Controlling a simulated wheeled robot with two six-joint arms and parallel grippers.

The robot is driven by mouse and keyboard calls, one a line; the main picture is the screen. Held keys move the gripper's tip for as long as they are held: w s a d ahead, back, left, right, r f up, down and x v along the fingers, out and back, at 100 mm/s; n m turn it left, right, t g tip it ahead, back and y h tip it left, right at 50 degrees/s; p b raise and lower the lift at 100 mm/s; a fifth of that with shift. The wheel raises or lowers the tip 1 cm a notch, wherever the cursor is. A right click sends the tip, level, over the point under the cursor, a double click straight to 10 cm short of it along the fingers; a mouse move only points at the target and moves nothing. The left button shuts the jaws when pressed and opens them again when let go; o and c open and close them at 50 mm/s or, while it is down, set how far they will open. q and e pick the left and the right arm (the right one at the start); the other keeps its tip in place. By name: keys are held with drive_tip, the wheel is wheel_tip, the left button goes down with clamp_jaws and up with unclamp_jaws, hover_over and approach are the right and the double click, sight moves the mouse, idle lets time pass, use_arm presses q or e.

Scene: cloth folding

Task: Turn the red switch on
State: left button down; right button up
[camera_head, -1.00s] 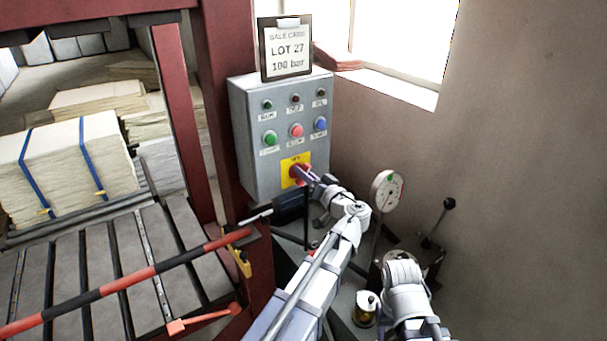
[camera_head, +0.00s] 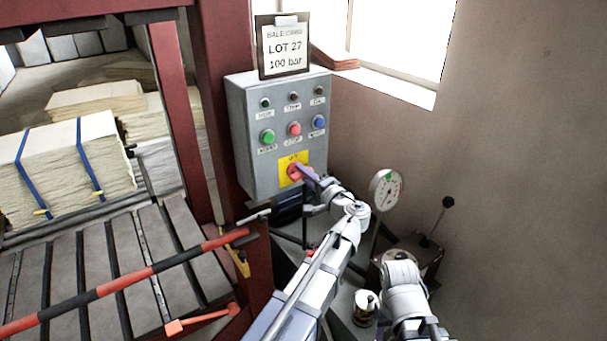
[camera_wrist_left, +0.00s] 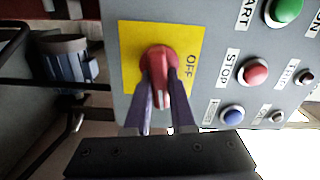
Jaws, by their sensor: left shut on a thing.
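The red switch (camera_head: 293,172) is a rotary knob on a yellow plate (camera_head: 285,162), low on the front of a grey control box (camera_head: 258,108). In the left wrist view the switch (camera_wrist_left: 158,62) has its bar pointing toward the picture's bottom, and the word OFF is printed to its right on the yellow plate (camera_wrist_left: 132,45). My left gripper (camera_wrist_left: 160,85) has a finger on each side of the bar and is shut on it. In the head view the left gripper (camera_head: 305,173) partly covers the switch. My right gripper is not in view.
Green, red and blue buttons (camera_head: 294,128) and small lamps sit above the switch. A clipboard sign (camera_head: 284,50) tops the box. A gauge (camera_head: 386,189) and a lever (camera_head: 448,203) stand at right. A red press post (camera_head: 228,110) stands left of the box.

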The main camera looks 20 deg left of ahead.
use_arm(q)
drive_tip(key=shift+f+m, duration=0.15)
drive_tip(key=shift+m, duration=0.65)
drive_tip(key=c, duration=0.8)
unclamp_jaws()
drive_tip(key=shift+o, duration=0.2)
drive_tip(key=v, duration=0.8)
